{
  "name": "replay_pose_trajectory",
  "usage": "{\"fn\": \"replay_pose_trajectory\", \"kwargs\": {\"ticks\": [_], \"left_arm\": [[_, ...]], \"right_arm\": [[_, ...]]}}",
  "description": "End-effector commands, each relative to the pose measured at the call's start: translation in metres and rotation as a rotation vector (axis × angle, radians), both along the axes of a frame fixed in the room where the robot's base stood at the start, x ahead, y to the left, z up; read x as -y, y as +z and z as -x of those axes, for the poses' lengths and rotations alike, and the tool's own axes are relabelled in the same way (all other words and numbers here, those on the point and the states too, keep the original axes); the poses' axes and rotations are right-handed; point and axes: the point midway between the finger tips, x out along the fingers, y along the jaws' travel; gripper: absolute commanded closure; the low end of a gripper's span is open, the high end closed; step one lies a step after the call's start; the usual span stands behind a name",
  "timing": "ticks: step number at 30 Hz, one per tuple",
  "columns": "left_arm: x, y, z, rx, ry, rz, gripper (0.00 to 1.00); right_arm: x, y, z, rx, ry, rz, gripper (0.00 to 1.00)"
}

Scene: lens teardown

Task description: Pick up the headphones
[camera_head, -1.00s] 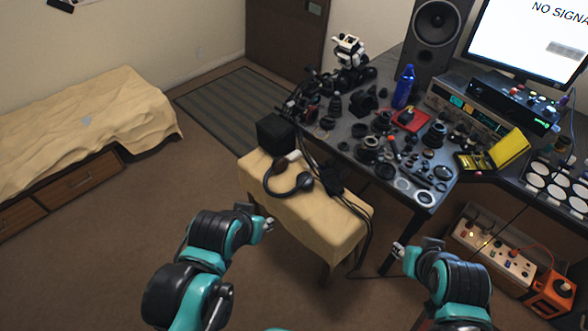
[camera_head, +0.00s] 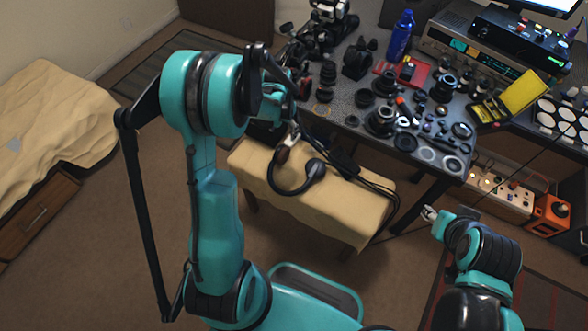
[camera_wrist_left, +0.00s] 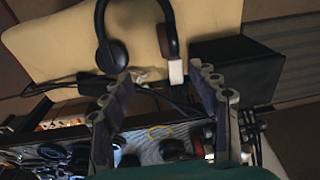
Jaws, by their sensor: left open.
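In the left wrist view the headphones (camera_wrist_left: 112,56) are at the top, with the headband cut off by the frame edge. My left gripper (camera_head: 292,132) is over the bench's far left end, beside the headphones. In the left wrist view my left gripper (camera_wrist_left: 161,74) is open and empty, its fingertips apart just below the ear cups. My right gripper (camera_head: 430,213) is right of the bench, too small to tell its opening.
The cream bench (camera_head: 345,205) stands before a desk (camera_head: 340,115) crowded with lens parts. Dark cables (camera_head: 365,178) trail over the bench's right side. Open carpet lies left of the bench.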

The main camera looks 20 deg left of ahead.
Motion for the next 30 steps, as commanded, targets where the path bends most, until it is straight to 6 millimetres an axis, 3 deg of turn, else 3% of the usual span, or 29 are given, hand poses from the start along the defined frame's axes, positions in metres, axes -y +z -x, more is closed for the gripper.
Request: {"fn": "replay_pose_trajectory", "kwargs": {"ticks": [1,3,6,20,30], "left_arm": [[-0.009,-0.023,-0.004,-0.022,0.0,0.005,0.4],[-0.017,-0.048,-0.006,-0.052,-0.005,0.011,0.4],[-0.025,-0.074,-0.007,-0.083,-0.009,0.02,0.4],[-0.029,-0.128,-0.004,-0.105,-0.014,0.026,0.4],[-0.026,-0.172,0.0,-0.104,-0.013,0.026,0.4]], "right_arm": [[0.0,-0.003,0.0,0.0,0.0,0.0,0.6],[0.0,-0.004,0.0,0.0,0.0,0.0,0.6],[0.0,-0.006,0.0,0.0,0.0,0.0,0.6],[0.0,-0.021,0.0,0.0,0.0,0.0,0.6],[0.0,-0.042,0.0,0.0,0.0,0.0,0.6]]}}
